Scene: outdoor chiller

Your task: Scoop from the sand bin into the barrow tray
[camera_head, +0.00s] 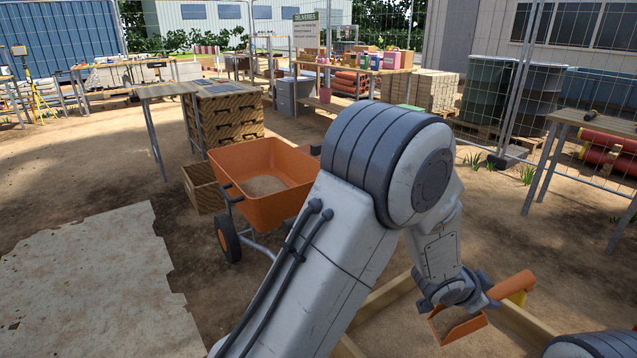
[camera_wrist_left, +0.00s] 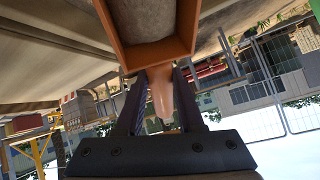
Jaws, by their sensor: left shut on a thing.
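The orange barrow tray (camera_head: 240,205) stands left of my left arm, with a patch of sand (camera_head: 264,185) in its bottom. The wooden-edged sand bin (camera_head: 384,297) is low at the front, mostly hidden behind my left arm. My left gripper (camera_head: 462,303) is over the bin area, shut on the handle of an orange scoop (camera_head: 466,331). In the left wrist view the pale handle (camera_wrist_left: 161,92) sits between the two dark fingers, with the orange scoop rim (camera_wrist_left: 122,50) beyond. I cannot tell how much sand the scoop holds. My right gripper is out of view.
A wooden crate (camera_head: 203,188) stands behind the barrow's left side. A table (camera_head: 604,123) stands at right. A pale slab (camera_head: 92,290) and open dirt lie at left.

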